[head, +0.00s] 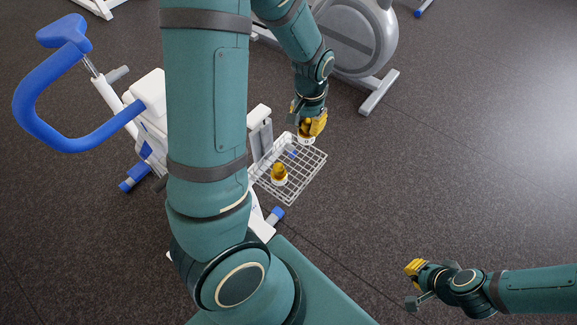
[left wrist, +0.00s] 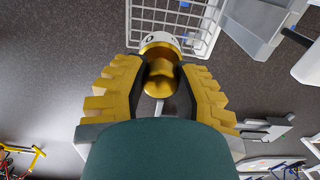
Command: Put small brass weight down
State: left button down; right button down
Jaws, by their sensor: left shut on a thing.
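My left gripper (head: 311,124) is shut on a small brass weight with a white base (head: 305,139), at the far right corner of a wire basket (head: 308,176). In the left wrist view the brass weight (left wrist: 160,77) sits between the two yellow-padded fingers, its white base toward the basket's white wire grid (left wrist: 150,15). I cannot tell whether the base touches the basket. A second brass weight (head: 279,174) with a white base stands in the nearer part of the basket. My right gripper (head: 412,285) is empty over the floor at lower right, its fingers apart.
A white exercise cycle (head: 150,95) with blue handlebars (head: 40,125) stands left, beside the basket. A grey ergometer (head: 355,35) stands behind my left gripper. The dark floor (head: 470,140) at right is clear. My left arm hides part of the cycle.

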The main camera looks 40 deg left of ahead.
pick_arm(q)
jog(key=shift+s+a, duration=0.5)
jog(key=shift+a, duration=0.05)
jog(key=shift+s+a+f, duration=0.2)
jog(key=b, duration=0.2)
send_over(297, 159)
notch_tip(297, 159, down, 10)
jog(key=shift+w+r, duration=0.15)
jog(key=c, duration=0.7)
grip_release()
jog(key=shift+c, duration=0.2)
